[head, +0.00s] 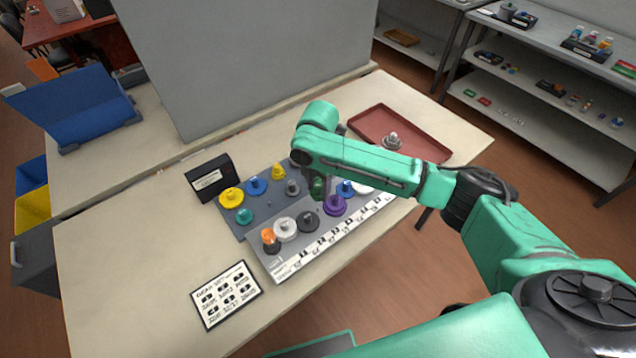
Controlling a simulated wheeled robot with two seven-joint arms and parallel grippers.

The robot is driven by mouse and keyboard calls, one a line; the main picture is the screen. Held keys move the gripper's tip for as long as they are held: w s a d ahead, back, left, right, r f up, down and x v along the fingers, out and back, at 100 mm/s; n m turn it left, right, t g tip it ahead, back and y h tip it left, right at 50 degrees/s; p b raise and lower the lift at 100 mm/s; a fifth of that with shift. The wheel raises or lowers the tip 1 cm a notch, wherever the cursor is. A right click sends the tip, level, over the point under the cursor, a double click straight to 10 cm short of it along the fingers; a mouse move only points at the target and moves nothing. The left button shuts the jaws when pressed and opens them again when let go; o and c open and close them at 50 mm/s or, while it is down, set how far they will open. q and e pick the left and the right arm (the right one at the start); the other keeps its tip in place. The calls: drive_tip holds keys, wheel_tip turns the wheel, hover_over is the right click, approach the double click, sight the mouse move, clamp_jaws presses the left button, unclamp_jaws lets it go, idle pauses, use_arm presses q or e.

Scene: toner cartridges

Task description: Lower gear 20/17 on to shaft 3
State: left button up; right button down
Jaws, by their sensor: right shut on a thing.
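A grey gear board (262,212) lies on the table with several coloured gears on it. A white strip of printed labels (318,249) runs along its near edge. My right gripper (318,186) points down over the board's right half and is shut on a gear. The arm and the fingers largely hide that gear, and its number cannot be read. A purple gear (334,206) and a dark grey gear (308,222) sit just in front of the gripper. Shaft 3 cannot be told apart here. My left gripper is out of view.
A red tray (428,148) with a silver part (392,142) lies behind my right arm. A black sign block (210,178) stands at the board's back left. A printed card (226,295) lies at front left. A grey panel (240,60) stands behind. The left tabletop is clear.

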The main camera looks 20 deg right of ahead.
sight(318, 190)
drive_tip(key=f+b, duration=0.1)
drive_tip(key=w+f+b, duration=0.1)
drive_tip(key=f, duration=0.1)
drive_tip(key=shift+a, duration=0.1)
drive_tip(key=shift+w+d+r, duration=0.1)
drive_tip(key=shift+w+d, duration=0.05)
drive_tip(key=shift+d, duration=0.05)
drive_tip(key=shift+r+p, duration=0.1)
drive_tip(key=shift+p, duration=0.2)
drive_tip(key=shift+s+a+r, duration=0.1)
drive_tip(key=shift+s+r, duration=0.1)
drive_tip(key=shift+s, duration=0.15)
drive_tip(key=shift+f+p, duration=0.15)
drive_tip(key=shift+p, duration=0.4)
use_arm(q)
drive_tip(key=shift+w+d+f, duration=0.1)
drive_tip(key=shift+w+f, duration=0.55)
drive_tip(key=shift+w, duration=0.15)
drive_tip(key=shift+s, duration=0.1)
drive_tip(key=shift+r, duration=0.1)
